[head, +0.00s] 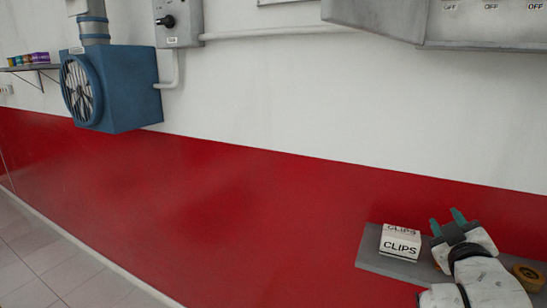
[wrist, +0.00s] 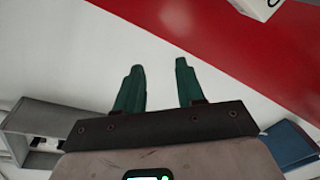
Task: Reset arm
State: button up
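My gripper (head: 449,219) is at the lower right of the head view, in front of the red lower band of the wall. It is raised, with its two teal fingers pointing up and to the left. In the wrist view the gripper (wrist: 158,75) shows its fingers spread apart with nothing between them. My white arm comes in from the lower right corner of the head view.
A grey shelf (head: 374,261) holds a white box marked CLIPS (head: 400,242), just left of my gripper. A round brown item (head: 529,277) is right of my arm. A blue fan unit (head: 130,88), a switch box (head: 178,23) and a grey cabinet (head: 375,17) are on the wall.

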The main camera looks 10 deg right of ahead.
jog(key=s+a+f+m+g+y, duration=0.1)
jog(key=s+a+f+g+y, duration=0.1)
jog(key=s+a+f, duration=0.45)
jog(key=s+a+f+m+g+y, duration=0.1)
jog(key=s+f+g, duration=0.2)
jog(key=f, duration=0.6)
jog(key=s+a+f+m+g+y, duration=0.1)
jog(key=s+a+f+g+y, duration=0.1)
jog(key=s+a+f, duration=0.4)
jog(key=s+f+g+y+b, duration=0.1)
jog(key=s+f+g, duration=0.3)
jog(key=s+f, duration=0.4)
jog(key=s+a+f+m+g+y+b, duration=0.1)
jog(key=s+f+g, duration=0.3)
jog(key=s+f, duration=0.4)
jog(key=s+b, duration=0.1)
jog(key=s, duration=0.4)
jog(key=shift+s+a+f, duration=0.15)
jog(key=shift+s+f, duration=0.1)
jog(key=shift+f, duration=0.1)
jog(key=shift+o, duration=0.4)
dwell(1.1)
